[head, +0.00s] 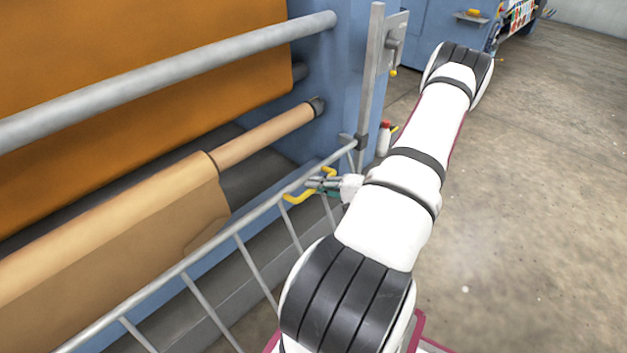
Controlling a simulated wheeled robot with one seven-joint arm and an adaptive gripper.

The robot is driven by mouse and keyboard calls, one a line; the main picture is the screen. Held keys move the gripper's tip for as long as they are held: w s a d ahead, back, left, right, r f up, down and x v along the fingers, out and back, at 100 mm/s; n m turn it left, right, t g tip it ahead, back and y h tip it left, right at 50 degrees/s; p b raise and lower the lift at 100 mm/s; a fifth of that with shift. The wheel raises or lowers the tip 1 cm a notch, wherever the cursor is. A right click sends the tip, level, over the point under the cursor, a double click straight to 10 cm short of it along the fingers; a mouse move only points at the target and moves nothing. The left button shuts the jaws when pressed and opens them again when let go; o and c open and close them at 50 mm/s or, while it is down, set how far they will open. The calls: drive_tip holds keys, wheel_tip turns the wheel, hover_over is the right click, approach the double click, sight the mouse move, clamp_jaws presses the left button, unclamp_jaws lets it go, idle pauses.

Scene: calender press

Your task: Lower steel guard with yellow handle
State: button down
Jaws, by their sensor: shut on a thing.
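The steel guard (181,268) is a grey barred frame running from the lower left up to a post at the machine's right end. Its top rail stands in front of the lower roll. The yellow handle (298,198) is on the guard's top rail near its right end. My gripper (313,186) reaches it from the right and is shut on the handle. The fingers and part of the rail hide some of the handle.
A vertical steel post (369,75) stands by the blue machine frame (335,85). Open concrete floor (530,200) lies to the right.

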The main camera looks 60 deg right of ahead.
wheel_tip(320, 180, down, 10)
drive_tip(key=b, duration=0.6)
drive_tip(key=c, duration=1.6)
unclamp_jaws()
drive_tip(key=shift+o, duration=0.2)
drive_tip(key=v, duration=1.2)
drive_tip(key=shift+d, duration=0.1)
